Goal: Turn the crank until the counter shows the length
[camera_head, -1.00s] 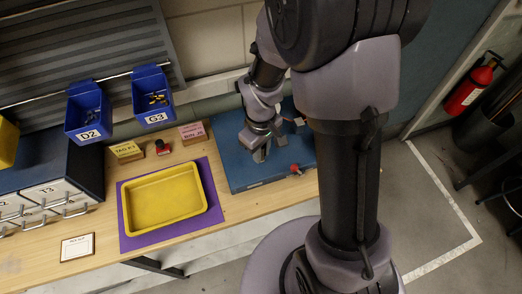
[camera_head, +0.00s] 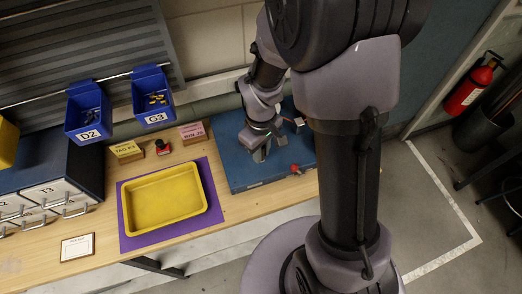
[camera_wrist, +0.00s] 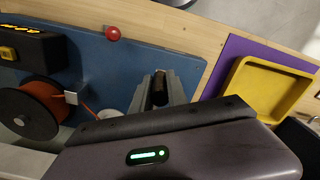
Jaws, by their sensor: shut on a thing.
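My gripper (camera_head: 261,154) is low over the blue board (camera_head: 232,172) in the head view. In the wrist view its fingers (camera_wrist: 160,88) are closed around a dark upright piece, which looks like the crank's handle (camera_wrist: 159,84); the rest of the crank is mostly hidden. The counter (camera_wrist: 28,46) is a black box with glowing orange digits, too small and slanted to read. A spool (camera_wrist: 28,113) with orange-red line sits beside it. The line runs past a small white block (camera_wrist: 71,98) toward a pale round part (camera_wrist: 108,114) near my gripper.
A red knob (camera_wrist: 113,33) stands near the board's front edge. A yellow tray (camera_head: 163,229) lies on a purple mat (camera_head: 127,239) to the left. Blue bins (camera_head: 152,112) hang behind. My arm hides the board's right side.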

